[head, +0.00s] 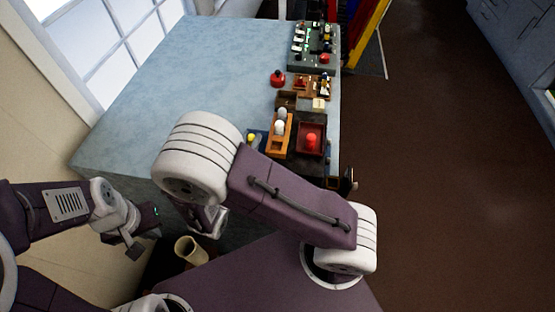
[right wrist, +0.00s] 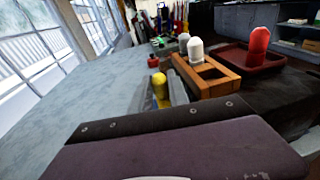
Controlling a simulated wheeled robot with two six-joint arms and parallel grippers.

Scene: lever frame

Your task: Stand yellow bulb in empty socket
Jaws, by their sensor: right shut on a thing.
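The yellow bulb (right wrist: 160,84) is upright between the grey fingers of my right gripper (right wrist: 168,92), which is shut on it. The bulb's lower part is hidden. In the head view the bulb (head: 251,138) shows just left of the orange wooden socket block (head: 272,148). The block (right wrist: 222,86) holds white bulbs (right wrist: 196,50) toward its far end. An empty square opening (right wrist: 210,72) shows at its near end. The held bulb is left of the block and apart from it. My left gripper (head: 143,232) is off the table at lower left; its jaw opening is unclear.
A red bulb (right wrist: 260,40) stands in a dark red tray (right wrist: 233,52) right of the block. A red object (head: 278,78), small boxes (head: 287,99) and a switch panel (head: 300,47) lie farther back. The table's left part (head: 200,75) is clear.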

